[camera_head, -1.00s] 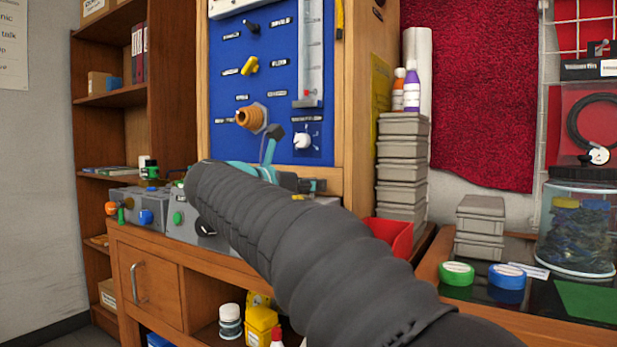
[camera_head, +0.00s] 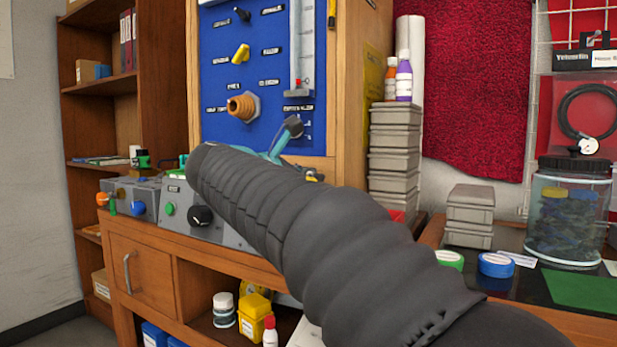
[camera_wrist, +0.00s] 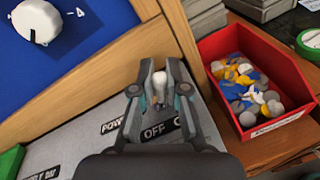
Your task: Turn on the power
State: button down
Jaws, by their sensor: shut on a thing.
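In the wrist view, my gripper (camera_wrist: 158,88) is shut on the power switch (camera_wrist: 159,79), a small pale lever whose rounded end shows between the two fingertips. The switch stands on a light grey panel (camera_wrist: 75,140). Black labels on this panel read "POWER", partly covered, and "OFF" (camera_wrist: 153,132); another label to the right is mostly hidden. In the head view, my dark sleeved arm hides the switch, and only a teal and grey part of my gripper shows above the arm.
A red bin (camera_wrist: 262,88) of small parts stands close to the right of my gripper. A white dial (camera_wrist: 37,22) is on the blue board (camera_head: 222,100). Grey control boxes with a black knob (camera_head: 201,215) stand left of my arm. Stacked grey boxes (camera_head: 394,150) stand right.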

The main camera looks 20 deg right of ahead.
jog(key=c, duration=1.2)
grip_release()
jog(key=v, duration=1.2)
